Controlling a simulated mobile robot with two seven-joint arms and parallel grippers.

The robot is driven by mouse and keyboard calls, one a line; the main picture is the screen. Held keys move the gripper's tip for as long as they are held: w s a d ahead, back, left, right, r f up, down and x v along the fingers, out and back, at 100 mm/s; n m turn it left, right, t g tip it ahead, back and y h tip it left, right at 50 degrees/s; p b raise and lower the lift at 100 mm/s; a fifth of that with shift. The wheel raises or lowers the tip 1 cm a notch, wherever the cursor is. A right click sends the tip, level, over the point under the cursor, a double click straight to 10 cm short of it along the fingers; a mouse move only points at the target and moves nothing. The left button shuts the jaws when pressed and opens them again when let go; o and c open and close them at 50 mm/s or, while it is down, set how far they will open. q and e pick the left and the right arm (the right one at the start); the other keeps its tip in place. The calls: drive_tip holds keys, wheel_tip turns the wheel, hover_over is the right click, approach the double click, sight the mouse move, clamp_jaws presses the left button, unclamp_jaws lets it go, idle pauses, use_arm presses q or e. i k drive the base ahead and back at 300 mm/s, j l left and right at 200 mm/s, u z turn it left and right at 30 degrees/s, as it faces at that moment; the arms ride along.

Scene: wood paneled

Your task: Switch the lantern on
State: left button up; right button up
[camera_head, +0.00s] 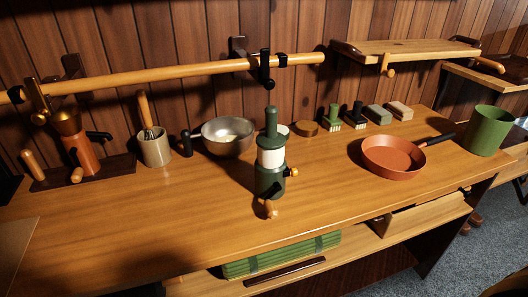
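The lantern (270,185) stands upright near the middle of the wooden table. It has a dark green top and base and a white band around its middle. The white band looks pale, with no clear glow around it. A small orange-yellow knob (292,172) sticks out on the right side of the base. A short wooden peg-like piece (269,208) shows at the front of the base; I cannot tell whether it is attached. Neither of my grippers shows in the head view.
On the wooden table (190,215), a metal bowl (227,137) stands close behind the lantern, to its left. An orange pan (393,158) and green pot (488,130) are to the right. Several brushes and blocks line the back. The table front around the lantern is clear.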

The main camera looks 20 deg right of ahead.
sight(294, 172)
drive_tip(key=l+u, duration=0.2)
drive_tip(key=l, duration=0.55)
drive_tip(key=l+u, duration=0.2)
drive_tip(key=l, duration=0.6)
drive_tip(key=k+l+u, duration=0.15)
drive_tip(key=l, duration=0.6)
drive_tip(key=k+l+z, duration=0.9)
drive_tip(key=i+l, duration=0.1)
